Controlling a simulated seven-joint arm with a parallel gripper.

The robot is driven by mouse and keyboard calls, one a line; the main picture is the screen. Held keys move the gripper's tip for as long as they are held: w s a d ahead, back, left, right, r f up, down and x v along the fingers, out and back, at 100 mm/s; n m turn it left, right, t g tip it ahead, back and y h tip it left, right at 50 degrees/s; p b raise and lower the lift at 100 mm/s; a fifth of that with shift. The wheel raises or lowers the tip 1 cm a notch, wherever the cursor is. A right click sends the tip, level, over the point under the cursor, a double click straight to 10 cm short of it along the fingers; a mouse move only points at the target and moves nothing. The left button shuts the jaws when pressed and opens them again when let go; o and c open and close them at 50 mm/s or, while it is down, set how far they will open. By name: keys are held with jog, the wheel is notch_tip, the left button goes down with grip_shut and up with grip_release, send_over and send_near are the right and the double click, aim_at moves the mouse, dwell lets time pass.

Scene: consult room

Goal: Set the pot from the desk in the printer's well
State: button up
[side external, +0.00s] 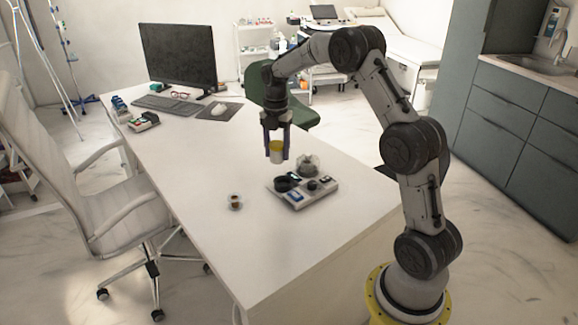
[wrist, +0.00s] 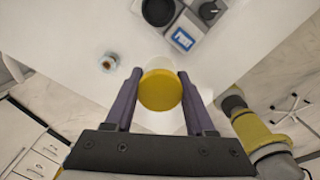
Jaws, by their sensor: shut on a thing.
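My gripper (side external: 277,150) is shut on a pot (side external: 276,147) with a yellow top and a paler body, and holds it above the desk (side external: 330,232). In the wrist view the yellow top of the pot (wrist: 160,91) sits between the two fingers of my gripper (wrist: 158,88). The printer (side external: 323,187) is a light grey unit on the desk with a blue screen and a dark round well (side external: 284,184). The pot is above and apart from it. In the wrist view the well (wrist: 158,11) is at the top edge, partly cut off.
A clear, rounded item (side external: 308,165) stands at the printer's back. A small glass with brown contents (side external: 235,202) stands left of the printer. A monitor (side external: 178,54), keyboard (side external: 167,104) and small boxes (side external: 143,122) are at the desk's far end. The desk's front is clear.

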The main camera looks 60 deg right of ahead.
jog(key=w+d+f, duration=0.3)
jog(key=d, duration=0.1)
jog(key=m, duration=0.1)
send_near(284, 179)
jog(key=s+a, duration=0.1)
jog(key=a, duration=0.1)
jog(key=shift+a+f, duration=0.2)
jog(key=shift+f, duration=1.8)
jog(key=shift+f, duration=0.7)
jog(key=shift+s+a+f, duration=0.1)
jog(key=shift+s+f, duration=0.1)
jog(key=shift+f, duration=1)
dwell(0.6)
jog(key=o, duration=1.2)
jog(key=shift+c, duration=0.8)
jog(key=shift+o, duration=0.2)
notch_tip(284, 179, up, 8)
jog(key=shift+w+f, duration=0.15)
jog(key=shift+f, duration=0.1)
